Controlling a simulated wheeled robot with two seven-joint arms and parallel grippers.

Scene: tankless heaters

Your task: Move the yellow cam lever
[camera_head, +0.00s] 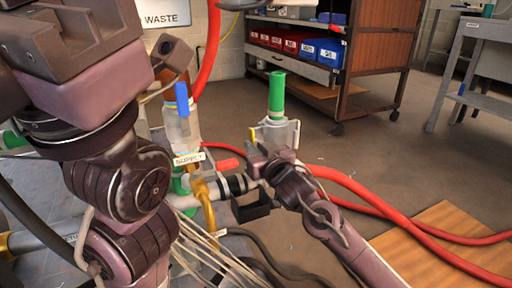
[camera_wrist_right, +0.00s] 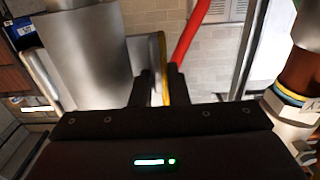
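The yellow cam lever (camera_head: 252,134) stands upright on the left side of a clear and grey fitting under a green cylinder (camera_head: 277,92). In the right wrist view the lever (camera_wrist_right: 164,68) shows as a thin yellow upright strip between my two dark fingers. My right gripper (camera_wrist_right: 160,88) has its fingers close together, one on each side of the lever, and seems shut on it. In the head view my right gripper (camera_head: 260,155) is just below the lever, its fingertips partly hidden. My left arm fills the left side; I cannot make out its gripper fingers.
A pipe labelled SUPPLY (camera_head: 189,158) with a yellow valve handle (camera_head: 205,198) lies left of my right gripper. Red hoses (camera_head: 365,195) cross the floor at right. A wheeled shelf (camera_head: 335,60) with red and blue bins stands behind, with open floor before it.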

